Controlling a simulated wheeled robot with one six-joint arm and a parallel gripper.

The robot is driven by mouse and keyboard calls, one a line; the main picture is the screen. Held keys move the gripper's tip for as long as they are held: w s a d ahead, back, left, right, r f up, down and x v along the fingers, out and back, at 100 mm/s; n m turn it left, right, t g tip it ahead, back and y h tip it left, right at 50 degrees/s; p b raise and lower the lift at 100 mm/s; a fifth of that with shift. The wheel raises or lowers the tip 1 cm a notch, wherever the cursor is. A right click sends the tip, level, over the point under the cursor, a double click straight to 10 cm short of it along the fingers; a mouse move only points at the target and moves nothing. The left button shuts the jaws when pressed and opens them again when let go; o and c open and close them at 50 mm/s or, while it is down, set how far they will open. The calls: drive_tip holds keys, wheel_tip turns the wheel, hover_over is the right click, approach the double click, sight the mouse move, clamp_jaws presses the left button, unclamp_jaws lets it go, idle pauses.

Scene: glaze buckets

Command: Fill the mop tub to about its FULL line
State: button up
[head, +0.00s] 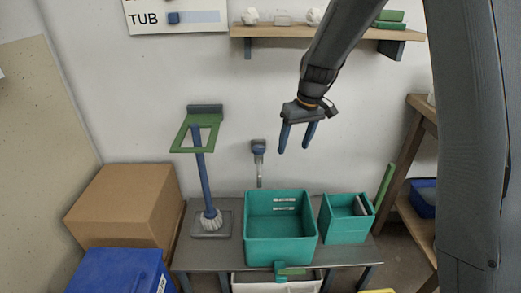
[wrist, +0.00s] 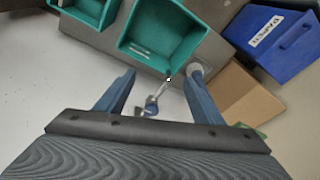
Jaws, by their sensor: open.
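The large teal tub (head: 280,232) stands upright on the grey bench, with two pale marked labels on its inner back wall. I see no clear water surface in it. A tap (head: 258,147) with a blue body and thin grey spout is on the wall behind and above the tub. My gripper (head: 295,149) is open and empty, above and right of the tap in the head view, apart from it. In the wrist view the tap (wrist: 151,106) shows between the open fingers, with the tub (wrist: 160,35) beyond. Whether water runs is unclear.
A smaller teal bin (head: 345,222) stands right of the tub. A blue pole (head: 204,185) with a white brush end and green frame stands left. A cardboard box (head: 120,205) and blue bin (head: 118,272) are farther left. A shelf (head: 275,31) and TUB sign (head: 175,18) are above.

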sight(259, 147)
drive_tip(key=w+a+f+n+y+b, duration=0.1)
drive_tip(key=w+a+f, duration=0.2)
drive_tip(key=w, duration=0.4)
drive_tip(key=w+a+f+n+t+b, duration=0.1)
drive_tip(key=w+a+f+n, duration=0.15)
drive_tip(key=w, duration=0.35)
drive_tip(key=w+a+f+n+y+b, duration=0.1)
drive_tip(key=w+a+f, duration=0.2)
drive_tip(key=w, duration=0.4)
drive_tip(key=x, duration=0.7)
drive_tip(key=shift+d+f, duration=0.1)
drive_tip(key=shift+f, duration=0.05)
drive_tip(key=c, duration=1)
drive_tip(key=shift+c, duration=0.2)
